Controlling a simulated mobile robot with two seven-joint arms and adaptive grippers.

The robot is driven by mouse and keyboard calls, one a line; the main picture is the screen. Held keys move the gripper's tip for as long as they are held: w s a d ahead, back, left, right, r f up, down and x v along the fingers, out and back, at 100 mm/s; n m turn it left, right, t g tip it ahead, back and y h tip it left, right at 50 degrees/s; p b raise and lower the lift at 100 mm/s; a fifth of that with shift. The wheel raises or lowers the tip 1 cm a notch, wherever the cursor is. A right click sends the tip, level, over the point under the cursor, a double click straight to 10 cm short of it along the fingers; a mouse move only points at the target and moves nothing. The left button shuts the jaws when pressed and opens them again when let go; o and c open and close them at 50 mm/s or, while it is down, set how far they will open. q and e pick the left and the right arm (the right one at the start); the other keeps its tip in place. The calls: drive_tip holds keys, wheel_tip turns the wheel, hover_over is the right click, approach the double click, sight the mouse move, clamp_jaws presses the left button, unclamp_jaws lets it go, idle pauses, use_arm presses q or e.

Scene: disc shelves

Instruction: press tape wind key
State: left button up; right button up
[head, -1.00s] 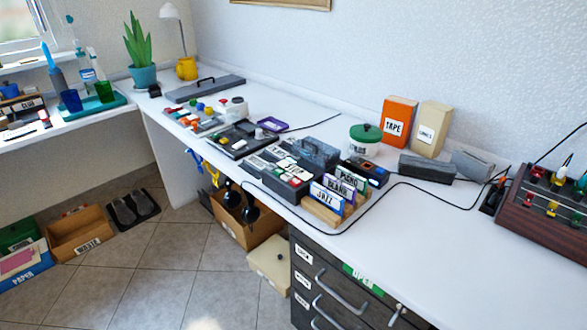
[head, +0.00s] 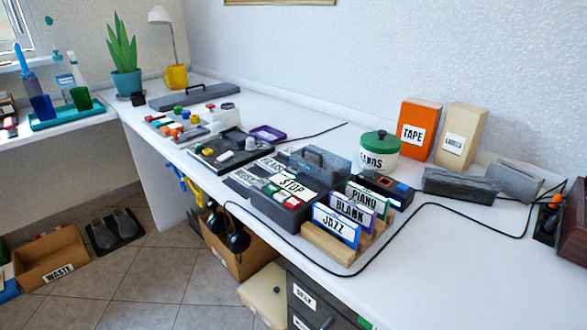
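A dark grey tape machine (head: 262,207) with a lid standing at its back sits on the white desk, right of the middle of the view. Along its front is a row of keys (head: 285,198), white, green and red. A white label reading STOP (head: 292,185) stands above the keys; other labels to its left are partly readable. I cannot make out which key is for winding. Neither of my grippers shows in the head view.
A wooden rack (head: 333,243) with cards JAZZ, BLANK and PIANO stands just right of the machine. A black cable (head: 420,207) loops along the desk. A turntable-like device (head: 217,150) lies to the left. The desk front right is clear.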

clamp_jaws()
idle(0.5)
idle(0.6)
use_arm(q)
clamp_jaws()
